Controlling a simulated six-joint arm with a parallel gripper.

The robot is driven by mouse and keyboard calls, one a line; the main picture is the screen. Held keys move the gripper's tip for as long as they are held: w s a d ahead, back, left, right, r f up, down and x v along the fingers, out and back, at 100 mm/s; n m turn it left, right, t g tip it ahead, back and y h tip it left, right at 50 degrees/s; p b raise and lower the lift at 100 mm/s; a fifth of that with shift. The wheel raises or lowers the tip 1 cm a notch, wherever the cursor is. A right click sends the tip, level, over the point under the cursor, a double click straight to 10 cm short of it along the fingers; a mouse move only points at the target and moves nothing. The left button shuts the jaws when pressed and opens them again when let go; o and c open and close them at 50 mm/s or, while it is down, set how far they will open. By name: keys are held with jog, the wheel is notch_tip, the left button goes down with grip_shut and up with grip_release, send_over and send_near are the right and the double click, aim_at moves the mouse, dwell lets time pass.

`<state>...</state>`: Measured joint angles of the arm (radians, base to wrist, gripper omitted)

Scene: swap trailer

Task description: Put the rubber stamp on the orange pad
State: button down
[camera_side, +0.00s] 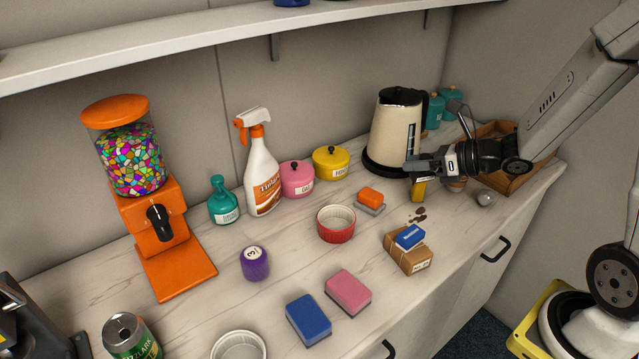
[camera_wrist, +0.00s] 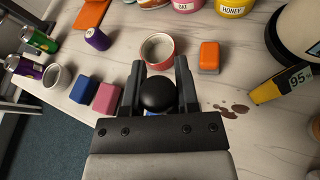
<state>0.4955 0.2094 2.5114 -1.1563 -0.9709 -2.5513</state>
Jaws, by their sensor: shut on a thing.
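My gripper (camera_wrist: 158,82) is shut on a round black knob, which I take to be the handle of the rubber stamp (camera_wrist: 158,96). The rest of the stamp is hidden from the wrist camera. In the side view my gripper (camera_side: 411,168) is above the counter in front of the kettle, and I cannot make out the stamp clearly there. The orange pad (camera_side: 371,195) is a small block with a grey base, lying on the counter left of and below my gripper. It also shows in the wrist view (camera_wrist: 209,53), apart from my gripper.
A red ramekin (camera_side: 336,226) stands next to the pad. A pink block (camera_side: 348,292), a blue block (camera_side: 308,320) and a cardboard box (camera_side: 408,257) lie nearer the front. The kettle (camera_side: 394,130) stands behind my gripper. A yellow tool (camera_wrist: 280,86) and brown spots (camera_wrist: 232,110) are close by.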

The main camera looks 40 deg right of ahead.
jog(key=shift+w, duration=0.1)
jog(key=w+f, duration=0.4)
jog(key=w, duration=0.5)
send_over(365, 192)
jog(key=shift+s+d+f, duration=0.1)
jog(key=shift+f, duration=1.25)
jog(key=shift+s+f, duration=0.1)
jog(key=shift+f, duration=1.2)
jog(key=shift+w+f, duration=0.1)
jog(key=shift+f, duration=0.05)
jog(key=shift+w+f, duration=0.2)
jog(key=shift+f, duration=1.5)
jog(key=shift+f, duration=0.1)
